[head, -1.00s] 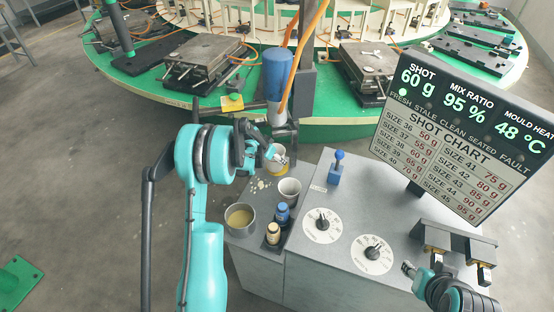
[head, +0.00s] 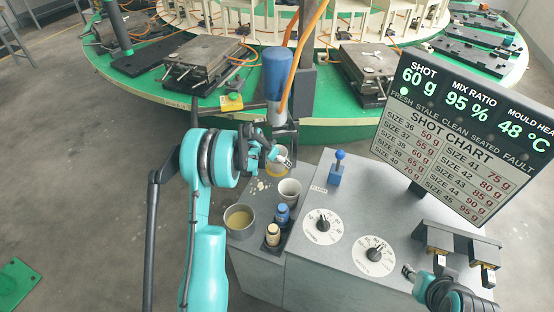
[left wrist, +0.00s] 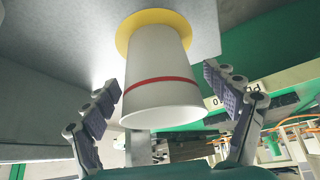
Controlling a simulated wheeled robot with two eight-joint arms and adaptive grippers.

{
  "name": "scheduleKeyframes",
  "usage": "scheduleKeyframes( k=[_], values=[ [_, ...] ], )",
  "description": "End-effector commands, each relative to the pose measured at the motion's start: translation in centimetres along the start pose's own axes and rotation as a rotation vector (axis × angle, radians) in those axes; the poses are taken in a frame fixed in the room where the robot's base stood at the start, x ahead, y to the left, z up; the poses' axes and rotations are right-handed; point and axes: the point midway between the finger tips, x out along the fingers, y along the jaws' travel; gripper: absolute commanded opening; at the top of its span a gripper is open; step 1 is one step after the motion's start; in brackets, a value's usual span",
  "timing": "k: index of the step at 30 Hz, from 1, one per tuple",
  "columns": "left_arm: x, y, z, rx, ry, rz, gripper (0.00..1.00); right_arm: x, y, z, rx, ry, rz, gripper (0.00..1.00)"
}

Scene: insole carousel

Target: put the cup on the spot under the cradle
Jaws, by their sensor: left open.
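The white cup with a red band (left wrist: 158,84) stands upright with its narrow base on the yellow round spot (left wrist: 126,40) in the left wrist view, where the picture is upside down. In the head view the cup (head: 277,158) is partly hidden by my left gripper (head: 283,158), below the blue cylinder (head: 277,72) and its dark cradle (head: 284,132). My left gripper (left wrist: 172,108) is open, with one finger on each side of the cup and visible gaps between. My right gripper (head: 409,271) is at the lower right, and its jaws are too small to read.
A blue-knobbed lever (head: 337,172), two dials (head: 323,226) and a display panel (head: 455,125) are to the right. A green carousel (head: 340,130) lies behind.

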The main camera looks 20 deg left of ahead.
Motion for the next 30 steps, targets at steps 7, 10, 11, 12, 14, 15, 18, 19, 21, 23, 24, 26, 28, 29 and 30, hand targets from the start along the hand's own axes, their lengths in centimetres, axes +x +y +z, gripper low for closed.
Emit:
scheduleKeyframes(
  k=[7,10,11,12,14,15,18,19,21,23,24,26,28,29,30],
  values=[
    [-2.9,-0.1,1.7,-0.004,0.0,-0.001,0.86,-1.5,0.0,-1.1,0.0,0.0,0.0,0.4],
    [-4.2,-0.1,3.8,-0.004,-0.001,-0.002,0.86,-2.0,0.0,-1.4,0.0,0.0,0.0,0.4],
    [-4.6,-0.1,4.4,-0.004,-0.001,-0.002,0.86,-2.2,0.0,-1.5,0.0,0.0,0.0,0.4],
    [-5.1,-0.1,5.2,-0.003,-0.001,-0.001,0.86,-2.3,0.0,-1.7,0.0,0.0,0.0,0.4],
    [-5.8,-0.1,6.3,-0.004,0.0,-0.001,0.86,-2.5,0.0,-1.8,0.0,0.0,0.0,0.4],
    [-6.2,-0.1,7.0,-0.003,0.0,-0.001,0.86,-2.7,0.0,-1.9,0.0,0.0,0.0,0.4],
    [-7.0,-0.1,8.4,-0.003,0.0,-0.002,0.86,-2.9,0.0,-2.1,0.0,0.0,0.0,0.4],
    [-7.2,-0.1,8.8,-0.002,0.0,-0.001,0.86,-2.9,0.0,-2.1,0.0,0.0,0.0,0.4],
    [-7.5,-0.1,9.4,-0.001,0.0,-0.001,0.86,-3.0,0.0,-2.2,0.0,0.0,0.0,0.4],
    [-7.8,0.0,9.7,-0.001,0.0,0.0,0.86,-3.1,0.0,-2.2,0.0,0.0,0.0,0.4],
    [-8.1,0.2,9.7,-0.001,-0.001,-0.001,0.86,-3.1,0.0,-2.2,0.0,0.0,0.0,0.4],
    [-8.8,0.6,9.3,-0.003,-0.002,-0.002,0.86,-3.1,0.0,-2.2,0.0,0.0,0.0,0.4],
    [-10.4,1.7,8.4,-0.009,-0.005,-0.006,0.86,-3.1,0.0,-2.2,0.0,0.0,0.0,0.4],
    [-11.2,2.3,7.9,-0.013,-0.007,-0.009,0.86,-3.1,0.0,-2.2,0.0,0.0,0.0,0.4],
    [-12.5,3.2,7.3,-0.018,-0.011,-0.013,0.86,-3.1,0.0,-2.2,0.0,0.0,0.0,0.4]
  ],
)
